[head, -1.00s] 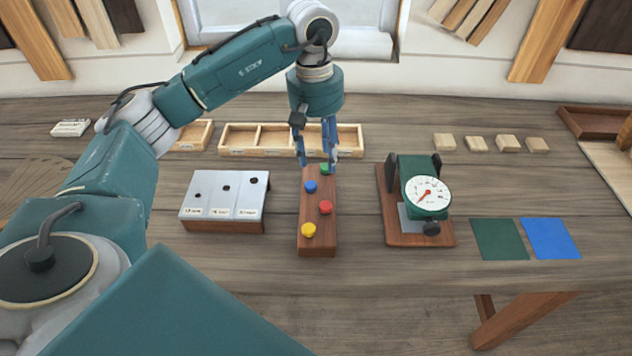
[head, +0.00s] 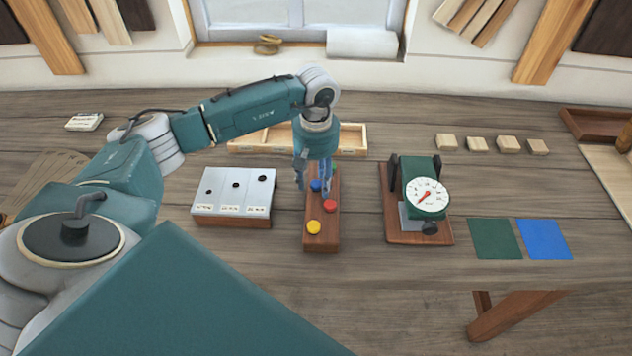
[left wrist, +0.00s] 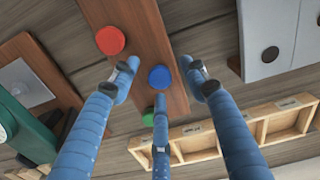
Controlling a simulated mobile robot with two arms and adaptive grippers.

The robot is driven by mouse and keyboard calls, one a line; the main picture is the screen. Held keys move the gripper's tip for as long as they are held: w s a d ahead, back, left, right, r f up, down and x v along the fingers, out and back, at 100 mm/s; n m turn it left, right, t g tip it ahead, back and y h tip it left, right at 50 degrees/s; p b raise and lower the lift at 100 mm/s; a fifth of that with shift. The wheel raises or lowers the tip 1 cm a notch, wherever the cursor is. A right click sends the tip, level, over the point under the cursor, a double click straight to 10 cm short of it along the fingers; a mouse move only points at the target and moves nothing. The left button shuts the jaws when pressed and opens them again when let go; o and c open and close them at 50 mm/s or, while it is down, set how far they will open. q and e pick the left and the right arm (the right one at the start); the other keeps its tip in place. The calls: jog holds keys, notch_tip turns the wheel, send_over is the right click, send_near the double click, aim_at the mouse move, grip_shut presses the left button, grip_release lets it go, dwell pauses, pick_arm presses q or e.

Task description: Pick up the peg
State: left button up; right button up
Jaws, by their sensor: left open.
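A brown wooden block (head: 321,241) on the bench holds round-headed pegs. The yellow peg (head: 314,227) is nearest the front edge, then the red peg (head: 330,206) and the blue peg (head: 316,186). In the left wrist view the blue peg (left wrist: 159,78) is near the centre, with the red peg (left wrist: 110,40) to its upper left and the green peg (left wrist: 148,111) below it. My left gripper (head: 313,189) points down over the block, open and empty. Its three blue fingers (left wrist: 160,76) spread around the blue peg's head; contact is not clear. The green peg is mostly hidden in the head view.
A metal-topped gauge block (head: 233,209) with holes stands to the left. A dial gauge (head: 426,198) on a wooden base stands to the right. A divided wooden tray (head: 350,140) lies behind. Green (head: 495,238) and blue (head: 543,239) squares lie at front right.

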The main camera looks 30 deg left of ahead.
pick_arm(q)
jog(key=c, duration=0.8)
jog(key=shift+c, duration=0.2)
